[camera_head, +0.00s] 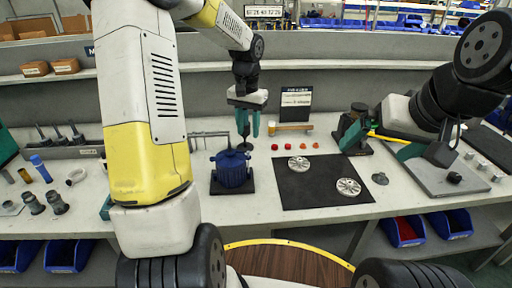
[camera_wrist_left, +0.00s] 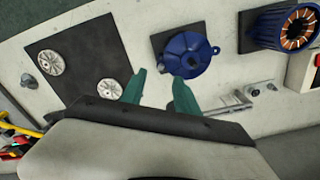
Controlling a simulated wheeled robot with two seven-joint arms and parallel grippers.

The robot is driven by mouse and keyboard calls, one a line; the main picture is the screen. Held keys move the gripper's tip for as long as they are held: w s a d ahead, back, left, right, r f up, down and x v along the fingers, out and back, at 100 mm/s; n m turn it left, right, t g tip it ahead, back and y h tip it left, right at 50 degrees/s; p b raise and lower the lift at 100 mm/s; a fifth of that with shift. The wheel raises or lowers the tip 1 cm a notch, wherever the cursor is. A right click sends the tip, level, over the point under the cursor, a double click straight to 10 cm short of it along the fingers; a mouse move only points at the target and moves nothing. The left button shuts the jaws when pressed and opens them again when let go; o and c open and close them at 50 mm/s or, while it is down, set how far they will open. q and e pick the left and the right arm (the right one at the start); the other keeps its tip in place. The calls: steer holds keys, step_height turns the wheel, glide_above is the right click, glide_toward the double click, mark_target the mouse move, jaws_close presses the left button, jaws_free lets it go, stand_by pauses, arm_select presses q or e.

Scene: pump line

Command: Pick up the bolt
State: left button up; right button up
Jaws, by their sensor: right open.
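My left gripper (camera_head: 248,126) hangs over the bench just behind the blue pump housing (camera_head: 231,168), with its teal fingers apart. The left wrist view shows the same open, empty fingers (camera_wrist_left: 160,88) in front of the blue pump housing (camera_wrist_left: 190,52). My right gripper (camera_head: 424,145) is open, low over the grey tray (camera_head: 447,182) at the right. I cannot tell which small piece is the bolt.
Two silver wheels (camera_head: 299,164) (camera_head: 348,187) lie on the black mat (camera_head: 310,193). Small red parts (camera_head: 302,145) and a wooden-handled mallet (camera_head: 294,127) lie behind it. A sign (camera_head: 296,103) stands at the back. Dark fittings (camera_head: 58,203) stand left. Blue bins (camera_head: 404,232) sit below.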

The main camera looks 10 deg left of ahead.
arm_select(q)
steer(key=f, duration=0.7)
steer(key=shift+w+a+f, duration=0.15)
steer(key=shift+w+f, duration=0.2)
jaws_close()
